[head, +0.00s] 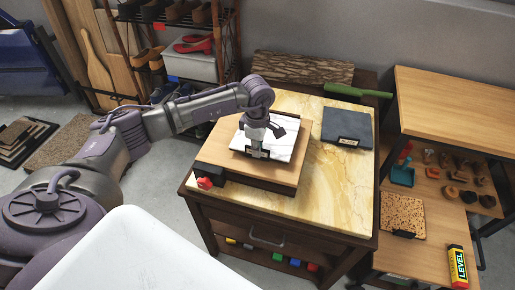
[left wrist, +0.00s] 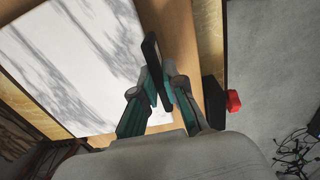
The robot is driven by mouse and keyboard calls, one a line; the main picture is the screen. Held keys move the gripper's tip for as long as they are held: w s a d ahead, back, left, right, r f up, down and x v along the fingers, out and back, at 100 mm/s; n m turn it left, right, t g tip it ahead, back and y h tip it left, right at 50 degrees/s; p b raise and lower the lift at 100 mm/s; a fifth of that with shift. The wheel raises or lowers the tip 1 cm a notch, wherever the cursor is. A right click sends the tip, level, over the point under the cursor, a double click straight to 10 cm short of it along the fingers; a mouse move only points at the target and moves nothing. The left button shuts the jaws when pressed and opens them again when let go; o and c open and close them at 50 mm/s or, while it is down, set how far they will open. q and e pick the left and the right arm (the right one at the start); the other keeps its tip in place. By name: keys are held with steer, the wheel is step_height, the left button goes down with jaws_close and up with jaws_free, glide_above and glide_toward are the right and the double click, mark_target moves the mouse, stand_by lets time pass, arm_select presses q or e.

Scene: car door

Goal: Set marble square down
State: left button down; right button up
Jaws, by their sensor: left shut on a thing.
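The marble square (head: 283,141), white with grey veins, is over the wooden top (head: 225,155) of a low dark device with a red knob (head: 205,183). It fills much of the left wrist view (left wrist: 75,60). My left gripper (head: 258,153) reaches down at the square's near edge. In the left wrist view the fingers (left wrist: 158,92) are shut on a dark piece at that edge, which looks like the square's handle. I cannot tell whether the square touches the wooden top. My right gripper is not in view.
The device stands on a yellow marble-topped cabinet (head: 325,205). A wooden bench (head: 455,100) and cork square (head: 402,213) are further right. The cabinet's front right is clear.

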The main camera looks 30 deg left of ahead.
arm_select(q)
steer(key=shift+f, duration=0.5)
steer(key=c, duration=1.2)
jaws_free()
steer(key=shift+c, duration=0.2)
steer(key=shift+r, duration=0.1)
step_height(320, 180, up, 12)
steer(key=b, duration=0.2)
steer(key=shift+s, duration=0.15)
